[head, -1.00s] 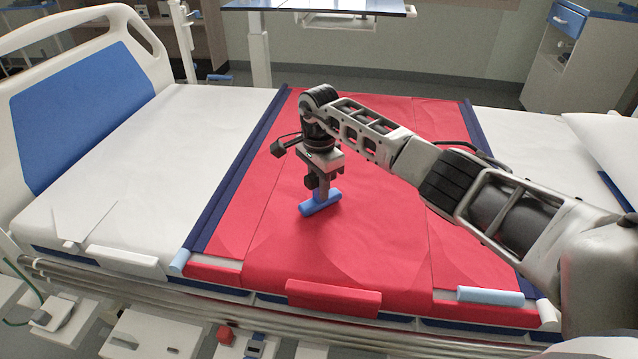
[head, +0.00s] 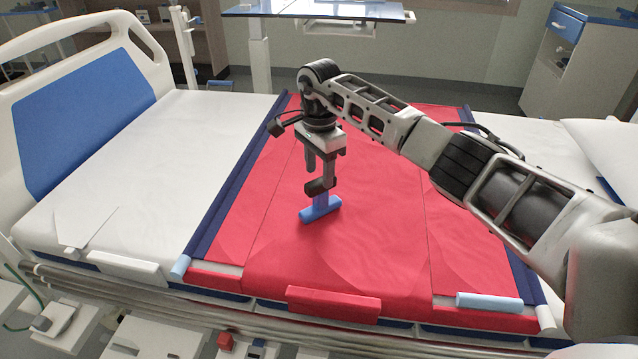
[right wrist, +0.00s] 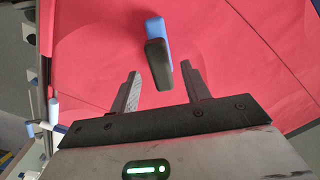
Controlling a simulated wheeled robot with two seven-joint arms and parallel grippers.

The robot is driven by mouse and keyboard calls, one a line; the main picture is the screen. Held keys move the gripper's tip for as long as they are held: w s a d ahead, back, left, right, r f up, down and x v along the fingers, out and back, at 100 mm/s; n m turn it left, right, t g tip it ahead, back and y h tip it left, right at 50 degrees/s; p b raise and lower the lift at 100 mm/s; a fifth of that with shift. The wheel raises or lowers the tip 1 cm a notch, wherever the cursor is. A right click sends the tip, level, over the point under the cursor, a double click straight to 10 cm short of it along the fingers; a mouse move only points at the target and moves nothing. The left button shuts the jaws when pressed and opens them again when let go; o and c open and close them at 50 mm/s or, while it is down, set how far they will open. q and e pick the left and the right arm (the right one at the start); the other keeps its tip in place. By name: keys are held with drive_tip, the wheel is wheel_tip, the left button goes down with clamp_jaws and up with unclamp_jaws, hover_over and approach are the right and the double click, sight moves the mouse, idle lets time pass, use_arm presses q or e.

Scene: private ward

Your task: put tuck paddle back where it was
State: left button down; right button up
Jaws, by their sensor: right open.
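The tuck paddle (head: 320,211) stands on the red sheet in the middle of the bed, its blue foot down and its dark grip up. In the right wrist view its dark grip (right wrist: 158,65) and blue part show between and beyond the fingertips. My right gripper (head: 321,172) points down just above the paddle. In the right wrist view the fingers (right wrist: 158,80) are apart, with a gap on each side of the grip. My left gripper is not in view.
The red sheet (head: 270,255) has dark blue rolled edges (head: 232,180) and lies across the white mattress. The headboard (head: 85,110) is at left, a pillow (head: 605,145) at right. An overbed table (head: 320,10) and a cabinet (head: 575,60) stand behind. The sheet around the paddle is clear.

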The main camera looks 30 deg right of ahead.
wheel_tip(320, 180, up, 5)
drive_tip(key=shift+f, duration=0.1)
drive_tip(key=shift+r, duration=0.55)
drive_tip(key=s+a+f+m+y, duration=0.1)
drive_tip(key=s+a+f+y, duration=0.15)
drive_tip(key=a, duration=0.45)
drive_tip(key=s+a+f+y, duration=0.2)
drive_tip(key=a+f+y, duration=0.15)
drive_tip(key=a, duration=0.35)
drive_tip(key=s+a+f+m+y, duration=0.1)
drive_tip(key=s+a+f+y, duration=0.15)
drive_tip(key=a, duration=0.45)
drive_tip(key=s+a+r+m+t+y, duration=0.3)
drive_tip(key=s+a+r+m+y, duration=0.3)
drive_tip(key=a+m+y, duration=0.35)
drive_tip(key=s+d+m+t+h, duration=0.2)
drive_tip(key=d+m+t+h, duration=0.5)
drive_tip(key=m+t, duration=1.2)
drive_tip(key=s+d+f+m+g+h, duration=0.3)
drive_tip(key=s+d+f+m+g, duration=0.1)
drive_tip(key=m, duration=0.7)
drive_tip(key=s+d+f+m+g+h, duration=0.4)
drive_tip(key=s+m, duration=0.4)
drive_tip(key=m, duration=0.4)
wheel_tip(320, 180, down, 2)
drive_tip(key=shift+d+f+g, duration=0.2)
drive_tip(key=shift+d+g, duration=0.35)
drive_tip(key=shift+g, duration=0.55)
drive_tip(key=shift+s, duration=0.15)
